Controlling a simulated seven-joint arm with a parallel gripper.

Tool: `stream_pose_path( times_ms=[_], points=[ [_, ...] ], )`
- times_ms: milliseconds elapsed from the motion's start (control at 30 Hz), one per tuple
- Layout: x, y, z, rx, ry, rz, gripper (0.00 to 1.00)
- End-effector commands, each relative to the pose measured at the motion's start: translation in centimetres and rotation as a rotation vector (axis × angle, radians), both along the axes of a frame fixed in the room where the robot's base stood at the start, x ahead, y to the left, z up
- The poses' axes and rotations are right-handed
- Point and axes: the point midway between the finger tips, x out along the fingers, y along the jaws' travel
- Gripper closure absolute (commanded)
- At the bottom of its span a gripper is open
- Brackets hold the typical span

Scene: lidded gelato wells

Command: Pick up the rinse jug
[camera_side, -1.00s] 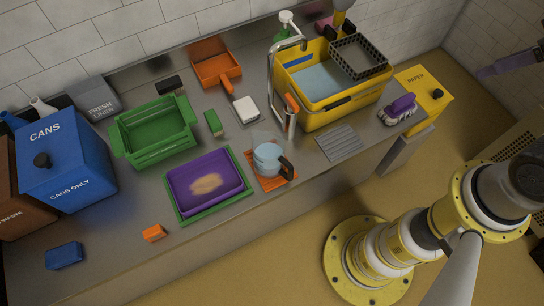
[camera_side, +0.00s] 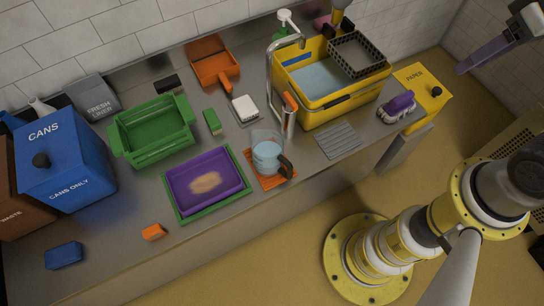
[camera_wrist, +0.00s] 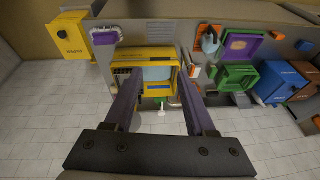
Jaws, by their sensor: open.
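The rinse jug (camera_side: 266,152) is a clear jug with pale blue water and a dark handle. It stands upright on an orange mat (camera_side: 282,183) near the counter's front edge. In the wrist view the jug (camera_wrist: 209,43) is small, up and right of the fingers.
A yellow sink tub (camera_side: 345,107) with a tall tap (camera_side: 270,80) stands behind and right of the jug. A purple tray (camera_side: 190,198) lies close on its left.

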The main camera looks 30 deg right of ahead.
Motion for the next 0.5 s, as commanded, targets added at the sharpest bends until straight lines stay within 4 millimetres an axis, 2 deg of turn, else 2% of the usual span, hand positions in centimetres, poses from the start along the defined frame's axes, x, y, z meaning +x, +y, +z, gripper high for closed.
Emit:
stream_pose_path(
  times_ms=[267,500],
  points=[
    [5.3,3.0,-3.7,0.215,0.352,-0.107,0.44],
    [9.8,5.5,-8.4,0.411,0.631,-0.219,0.44]
  ],
)
